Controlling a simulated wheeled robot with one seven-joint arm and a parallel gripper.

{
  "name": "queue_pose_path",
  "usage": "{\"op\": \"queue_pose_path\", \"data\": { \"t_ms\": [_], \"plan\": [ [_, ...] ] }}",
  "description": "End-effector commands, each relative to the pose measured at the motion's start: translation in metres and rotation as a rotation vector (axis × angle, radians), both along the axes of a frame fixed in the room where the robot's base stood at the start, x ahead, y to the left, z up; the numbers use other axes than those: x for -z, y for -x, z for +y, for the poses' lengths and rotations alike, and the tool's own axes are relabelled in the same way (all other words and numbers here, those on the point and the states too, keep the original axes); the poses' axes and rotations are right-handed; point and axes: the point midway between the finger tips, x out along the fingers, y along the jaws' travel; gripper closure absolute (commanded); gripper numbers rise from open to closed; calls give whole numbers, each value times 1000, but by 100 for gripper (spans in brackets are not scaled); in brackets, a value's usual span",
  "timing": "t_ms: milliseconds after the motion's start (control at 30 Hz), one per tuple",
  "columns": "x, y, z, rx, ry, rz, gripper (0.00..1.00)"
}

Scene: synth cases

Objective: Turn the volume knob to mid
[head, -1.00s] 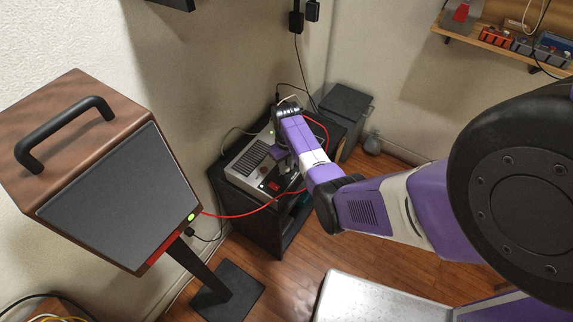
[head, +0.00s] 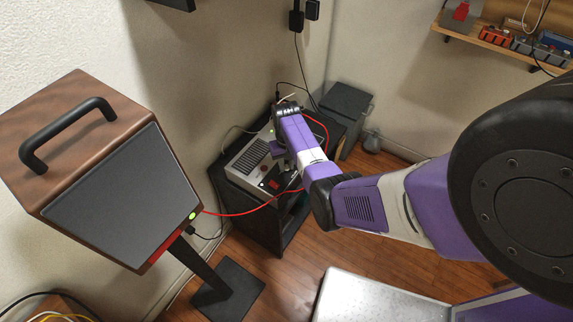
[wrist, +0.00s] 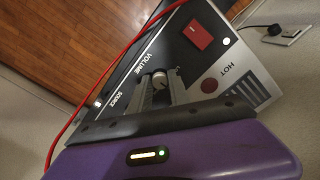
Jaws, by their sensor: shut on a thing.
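The grey amplifier (head: 236,169) stands on a dark cabinet in the corner. In the wrist view its black panel (wrist: 120,70) carries the words VOLUME and SOURCE. My gripper (wrist: 161,84) is shut on this knob, one grey finger on each side. In the head view my purple arm reaches down over the amplifier and hides the knob and fingertips. The knob's pointer is too small to read.
A red rocker switch (wrist: 197,35) and a HOT label lie beside the knob. A red cable (head: 245,212) runs from the amplifier to a wooden speaker (head: 110,190) on a stand at left. A dark box (head: 347,105) stands behind the amplifier.

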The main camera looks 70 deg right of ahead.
Motion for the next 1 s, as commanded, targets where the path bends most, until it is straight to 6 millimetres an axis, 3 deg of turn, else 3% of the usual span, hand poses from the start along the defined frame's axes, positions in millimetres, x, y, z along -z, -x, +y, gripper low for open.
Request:
{"op": "queue_pose_path", "data": {
  "t_ms": [67,100,200,567,1000],
  "plan": [
    [0,0,0,-1,1,-1,100],
    [0,0,0,-1,1,-1,75],
    [0,0,0,-1,1,-1,56],
    [-2,0,0,-1,2,-1,55],
    [-62,-1,-1,-1,2,-2,55]
  ]
}}
